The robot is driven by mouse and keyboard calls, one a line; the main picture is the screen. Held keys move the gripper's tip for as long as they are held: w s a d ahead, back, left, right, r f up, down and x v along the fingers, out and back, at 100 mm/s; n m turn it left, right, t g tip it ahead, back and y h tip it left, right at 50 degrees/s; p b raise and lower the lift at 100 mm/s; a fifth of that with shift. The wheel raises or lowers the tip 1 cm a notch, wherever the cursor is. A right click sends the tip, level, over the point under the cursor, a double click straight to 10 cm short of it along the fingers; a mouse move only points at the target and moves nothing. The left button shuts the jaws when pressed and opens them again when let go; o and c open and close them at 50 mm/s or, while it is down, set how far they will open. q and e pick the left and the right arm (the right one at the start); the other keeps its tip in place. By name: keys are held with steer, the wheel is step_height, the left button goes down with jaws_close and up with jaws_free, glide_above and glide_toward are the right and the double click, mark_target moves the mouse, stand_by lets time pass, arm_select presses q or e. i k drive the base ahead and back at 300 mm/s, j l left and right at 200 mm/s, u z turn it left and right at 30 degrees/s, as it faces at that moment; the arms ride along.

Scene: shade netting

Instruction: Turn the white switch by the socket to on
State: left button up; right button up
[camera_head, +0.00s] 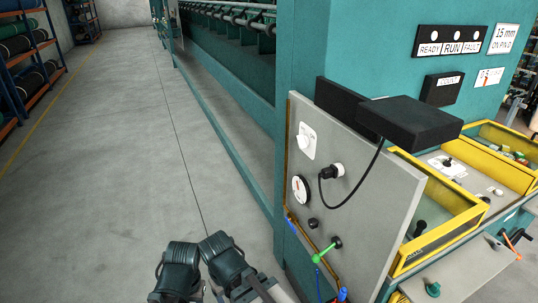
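The white switch (304,143) is a round knob on a white plate with small dark lettering. It sits near the top left of a grey upright panel, in the right half of the head view. The lettering is too small to read surely, and I cannot tell which way the knob points. Just below and right of it is the socket, covered by a black plug (332,171). The plug's black cable loops up to a dark box.
A black box (421,120) juts out above the panel. Below the switch are a round dial (300,189), dark knobs and a green fitting (324,252). Yellow-framed trays (440,237) stand to the right. The grey floor left of the machine is clear; racks stand far left.

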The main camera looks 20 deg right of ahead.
mark_target(304, 141)
steer(key=z, duration=1.2)
steer(key=i+j+u, duration=0.2)
steer(key=i+j, duration=0.15)
steer(key=i, duration=0.3)
